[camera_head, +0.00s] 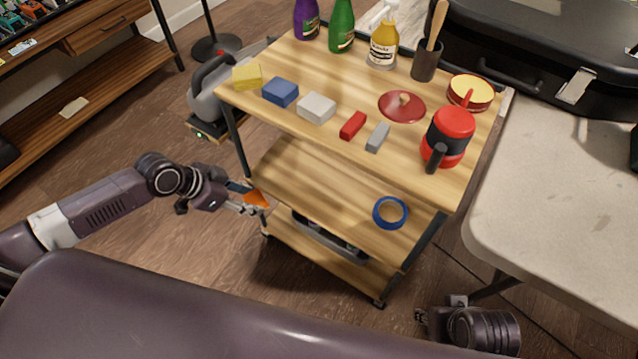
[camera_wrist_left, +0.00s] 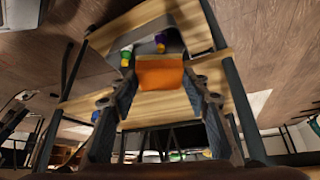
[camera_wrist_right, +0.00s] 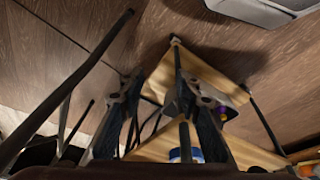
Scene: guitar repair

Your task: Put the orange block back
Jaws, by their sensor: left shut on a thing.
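The orange block (camera_head: 256,199) is at the left end of the cart's middle shelf (camera_head: 310,185). My left gripper (camera_head: 250,204) is shut on it, reaching in from the left below the cart top. In the left wrist view the orange block (camera_wrist_left: 160,73) sits between the two fingers. I cannot tell whether it touches the shelf. On the cart top (camera_head: 330,85) stand a yellow block (camera_head: 247,77), a blue block (camera_head: 280,92), a white block (camera_head: 316,107), a red block (camera_head: 353,125) and a grey block (camera_head: 377,137). My right gripper (camera_head: 421,320) is at the lower right, apart from the cart, its fingers apart and empty in its wrist view (camera_wrist_right: 165,90).
A blue tape roll (camera_head: 390,212) lies on the middle shelf's right part. Bottles, a cup, a red lid and a red mug (camera_head: 449,137) stand on the cart top. A white table (camera_head: 560,190) with a black case (camera_head: 540,60) is at the right.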

